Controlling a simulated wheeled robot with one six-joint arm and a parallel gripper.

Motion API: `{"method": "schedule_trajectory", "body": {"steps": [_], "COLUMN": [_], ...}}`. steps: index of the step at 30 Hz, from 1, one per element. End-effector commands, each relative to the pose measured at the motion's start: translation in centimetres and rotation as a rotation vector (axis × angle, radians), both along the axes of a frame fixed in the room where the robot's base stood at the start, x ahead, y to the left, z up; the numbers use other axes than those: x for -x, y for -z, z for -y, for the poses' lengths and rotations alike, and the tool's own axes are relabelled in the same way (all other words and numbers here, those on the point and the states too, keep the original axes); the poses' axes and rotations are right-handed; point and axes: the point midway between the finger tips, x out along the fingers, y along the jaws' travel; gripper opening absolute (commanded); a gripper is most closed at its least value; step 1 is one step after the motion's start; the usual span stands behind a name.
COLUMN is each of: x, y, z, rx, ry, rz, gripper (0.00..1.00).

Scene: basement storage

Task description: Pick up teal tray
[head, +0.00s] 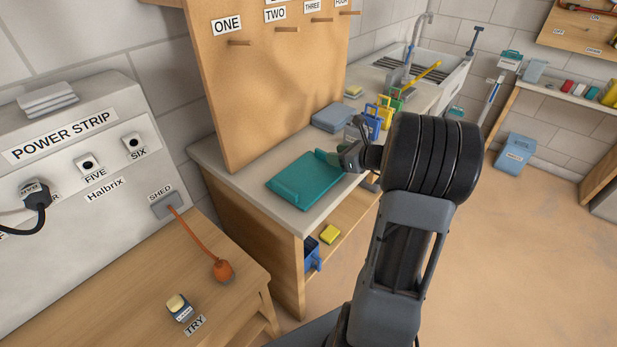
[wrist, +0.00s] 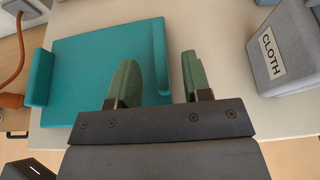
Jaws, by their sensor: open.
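The teal tray (head: 298,184) lies flat on the pale worktop, with a raised wall at each of two opposite ends. In the wrist view the tray (wrist: 88,70) fills the left and middle. My gripper (head: 346,157) is at the tray's far right end in the head view. In the wrist view my gripper (wrist: 160,72) has its two green fingers apart, one over the tray's floor and one beyond its right wall (wrist: 153,45).
A grey block labelled CLOTH (wrist: 285,45) stands to the right of my gripper in the wrist view. A pegboard (head: 270,75) rises behind the tray. A blue-grey folded item (head: 335,116) and several small coloured jugs (head: 385,105) stand farther along the worktop.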

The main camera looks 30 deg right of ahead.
Motion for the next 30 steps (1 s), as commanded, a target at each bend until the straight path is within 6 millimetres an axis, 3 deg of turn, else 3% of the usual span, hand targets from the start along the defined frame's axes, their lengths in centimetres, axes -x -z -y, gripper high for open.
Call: {"method": "schedule_trajectory", "body": {"steps": [7, 17, 30], "x": [-2.5, -3.0, -3.0], "y": [1.3, 1.5, 1.4], "z": [-1.2, -1.4, -1.3], "rx": [0.000, 0.000, 0.000], "ry": [-0.002, 0.000, 0.000], "rz": [-0.001, 0.000, 0.000], "gripper": [0.45, 0.45, 0.04]}}
